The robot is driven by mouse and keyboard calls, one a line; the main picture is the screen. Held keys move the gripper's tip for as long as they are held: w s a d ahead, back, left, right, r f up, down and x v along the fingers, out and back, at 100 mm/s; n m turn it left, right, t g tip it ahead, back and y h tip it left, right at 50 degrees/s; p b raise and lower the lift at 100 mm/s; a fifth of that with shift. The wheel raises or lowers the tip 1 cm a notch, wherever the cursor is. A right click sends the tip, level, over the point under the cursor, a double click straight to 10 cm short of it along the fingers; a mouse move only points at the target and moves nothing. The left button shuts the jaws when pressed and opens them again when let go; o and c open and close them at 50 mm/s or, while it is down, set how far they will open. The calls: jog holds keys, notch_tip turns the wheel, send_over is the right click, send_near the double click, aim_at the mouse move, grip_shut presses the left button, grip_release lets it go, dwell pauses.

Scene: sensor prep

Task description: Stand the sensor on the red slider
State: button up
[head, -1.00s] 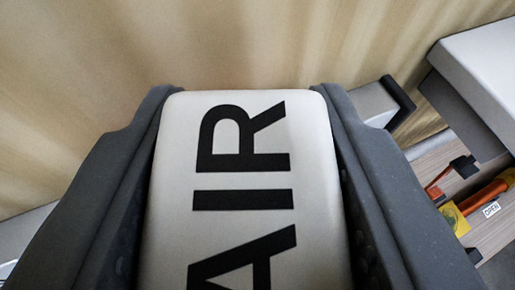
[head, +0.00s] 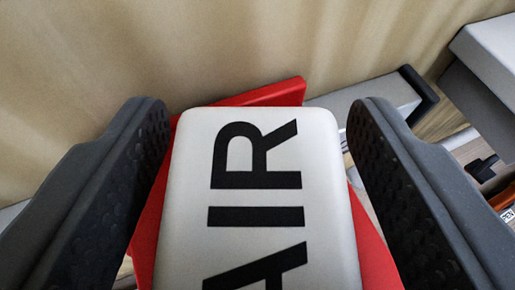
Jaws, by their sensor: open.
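The sensor (head: 255,200) is a white rounded block marked "AIR" in black, in the lower middle of the head view. The red slider (head: 265,95) shows behind it and on both its sides. The sensor appears to stand on the slider, but its base is out of view, so contact cannot be seen. My gripper (head: 258,115) is open around the sensor, one dark ridged finger on each side. A gap shows between each finger and the sensor.
A grey rail with a black end (head: 420,90) lies behind the right finger. A pale box (head: 490,60) stands at the upper right, with dark and orange items below it near the right edge. A beige curtain (head: 200,40) fills the background.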

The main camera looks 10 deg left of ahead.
jog(key=b+v, duration=0.2)
jog(key=v, duration=1)
jog(key=w+d+r+m+h, duration=0.1)
jog(key=w+d+r, duration=0.2)
jog(key=d+r, duration=1.15)
jog(key=s+d+r, duration=0.2)
jog(key=d+r, duration=0.2)
jog(key=d, duration=0.3)
jog(key=s+d+r+t, duration=0.1)
jog(key=s+d+r, duration=0.1)
jog(key=d+r, duration=0.2)
jog(key=s+d+r+t+h, duration=0.1)
jog(key=s+d+r, duration=0.2)
jog(key=d, duration=0.7)
jog(key=shift+r+m, duration=0.4)
jog(key=shift+r, duration=0.25)
jog(key=shift+f+b, duration=0.1)
jog(key=shift+b, duration=0.2)
notch_tip(320, 180, down, 6)
jog(key=b, duration=0.6)
jog(key=shift+w, duration=0.1)
